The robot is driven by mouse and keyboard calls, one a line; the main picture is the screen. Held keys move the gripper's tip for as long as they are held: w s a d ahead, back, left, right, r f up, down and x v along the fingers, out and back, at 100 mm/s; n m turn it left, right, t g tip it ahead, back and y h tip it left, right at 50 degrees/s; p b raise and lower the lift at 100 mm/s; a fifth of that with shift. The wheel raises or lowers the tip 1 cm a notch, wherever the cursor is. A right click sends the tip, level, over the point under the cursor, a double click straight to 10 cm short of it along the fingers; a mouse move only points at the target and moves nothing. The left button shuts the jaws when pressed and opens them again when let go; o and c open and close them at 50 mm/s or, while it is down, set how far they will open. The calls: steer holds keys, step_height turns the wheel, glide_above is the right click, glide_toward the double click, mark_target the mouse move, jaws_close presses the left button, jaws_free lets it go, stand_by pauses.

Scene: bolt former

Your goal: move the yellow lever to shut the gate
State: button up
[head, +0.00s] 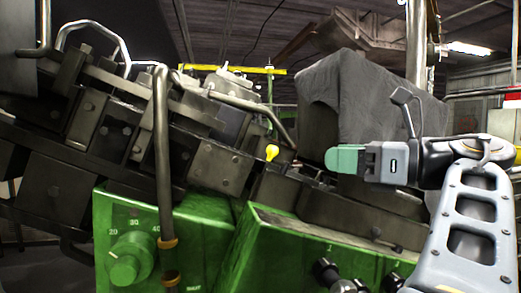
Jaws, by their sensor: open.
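A small yellow knob (271,152), which looks like the end of the yellow lever, stands near the middle of the machine, above the green housings. The lever's shaft below it is hard to make out. My gripper (338,160), with teal fingers, reaches in from the right at about the knob's height. It is open, seen side-on, and a clear gap lies between it and the knob. I cannot make out which part is the gate or how it stands.
A grey draped block (365,110) rises just behind and above my gripper. Green housings (290,250) with a dial (130,258) and dark knobs fill the lower front. A vertical pipe (162,170) stands left of the yellow knob. A yellow bar (230,69) runs behind.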

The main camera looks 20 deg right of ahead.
mark_target(273, 152)
steer(key=p+x, duration=0.3)
steer(key=x, duration=1.1)
steer(key=shift+w+d, duration=0.1)
steer(key=shift+d, duration=0.05)
steer(key=shift+c, duration=0.3)
jaws_close()
